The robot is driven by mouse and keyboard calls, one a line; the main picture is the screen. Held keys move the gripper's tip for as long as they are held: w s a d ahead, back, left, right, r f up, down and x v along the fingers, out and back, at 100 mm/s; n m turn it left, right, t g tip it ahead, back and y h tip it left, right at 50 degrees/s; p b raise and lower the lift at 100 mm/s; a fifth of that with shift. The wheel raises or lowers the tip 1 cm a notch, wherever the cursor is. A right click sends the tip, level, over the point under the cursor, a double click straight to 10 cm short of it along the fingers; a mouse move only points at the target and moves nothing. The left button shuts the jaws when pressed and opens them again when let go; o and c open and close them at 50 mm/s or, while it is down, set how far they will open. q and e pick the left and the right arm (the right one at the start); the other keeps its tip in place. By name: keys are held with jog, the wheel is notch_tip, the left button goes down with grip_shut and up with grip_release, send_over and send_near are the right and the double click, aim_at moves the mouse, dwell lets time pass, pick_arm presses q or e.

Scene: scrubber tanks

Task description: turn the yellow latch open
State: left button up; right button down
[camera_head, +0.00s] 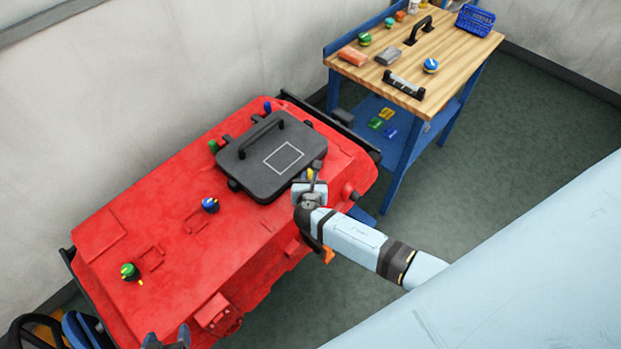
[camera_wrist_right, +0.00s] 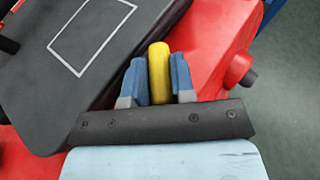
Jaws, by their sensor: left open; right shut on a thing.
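The yellow latch (camera_head: 310,173) is at the right front corner of the black lid (camera_head: 255,185) on the red tank (camera_head: 190,260). In the right wrist view the latch (camera_wrist_right: 159,72) stands between the two blue fingers of my right gripper (camera_wrist_right: 158,60), which is shut on it. In the head view my right gripper (camera_head: 309,184) is beside the lid's edge, and its wrist hides part of the latch. My left gripper (camera_head: 167,337) is open at the bottom edge of the head view, mostly cut off, near the tank's front side.
The lid has a black handle (camera_head: 262,138). Green and blue knobs (camera_head: 209,205) stand on the tank top. A wooden workbench (camera_head: 450,60) with several parts and a blue basket (camera_head: 475,20) is behind to the right. Green floor (camera_head: 520,130) is clear at right.

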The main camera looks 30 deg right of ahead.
jog(key=shift+m+g+h, duration=0.3)
jog(key=shift+m, duration=0.1)
jog(key=c, duration=1.2)
grip_release()
jog(key=shift+o, duration=1.2)
jog(key=shift+s, duration=0.1)
jog(key=shift+a, duration=0.1)
